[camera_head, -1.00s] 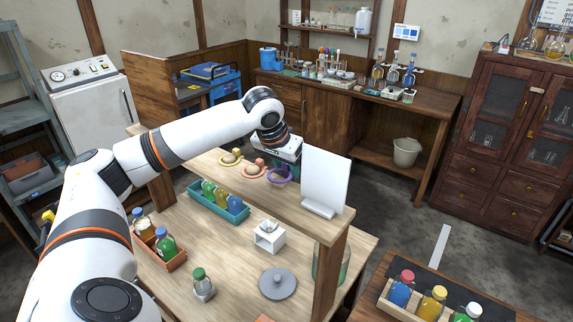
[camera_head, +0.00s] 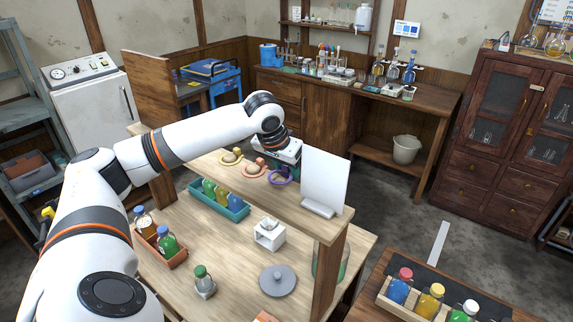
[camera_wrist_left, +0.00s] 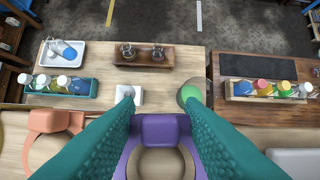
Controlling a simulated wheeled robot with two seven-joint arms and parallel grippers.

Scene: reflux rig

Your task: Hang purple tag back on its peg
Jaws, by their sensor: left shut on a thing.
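The purple tag (camera_head: 279,176) is a ring with a block-like tab, at the right end of a row of tags on the raised wooden shelf. My left gripper (camera_wrist_left: 160,130) is shut on its tab, which shows purple between the teal fingers in the left wrist view. The tag's ring (camera_wrist_left: 132,166) faces the camera, with wood colour inside it. The purple tag's peg is not clearly visible, and I cannot tell whether the ring is around it or touches the shelf. An orange tag (camera_head: 252,170) and a yellow tag (camera_head: 230,157) sit to the left.
A white upright panel (camera_head: 325,180) stands on the shelf (camera_head: 333,228) close to the right of my gripper. Below are a teal bottle rack (camera_head: 237,215), a white stand (camera_head: 269,237) and a grey lid (camera_head: 278,281). A bottle tray (camera_head: 398,311) stands on the right-hand table.

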